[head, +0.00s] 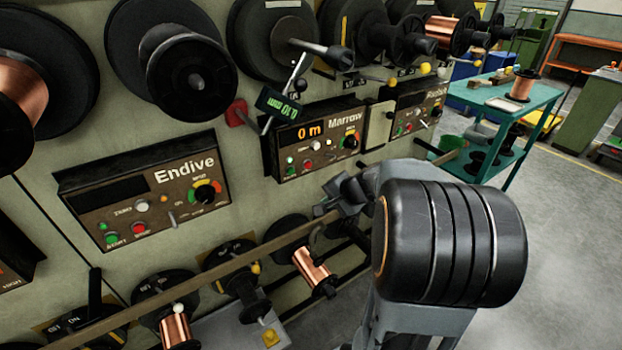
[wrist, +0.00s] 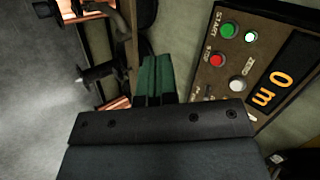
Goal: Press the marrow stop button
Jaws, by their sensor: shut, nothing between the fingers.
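The Marrow panel (head: 318,138) is a dark box on the machine wall with an orange "0 m" display. Its red stop button (head: 308,165) sits beside the green start button (head: 291,171), low on the panel. In the wrist view the red stop button (wrist: 217,61) lies right of my gripper (wrist: 157,62), between the green start button (wrist: 229,29) and the white zero button (wrist: 237,85). My gripper (head: 330,200) is shut and empty, below and right of the stop button in the head view. It appears apart from the panel.
The Endive panel (head: 147,190) is to the left, the Rocket panel (head: 417,105) to the right. A long rail (head: 200,285) and several copper spools run below. Open floor lies at right.

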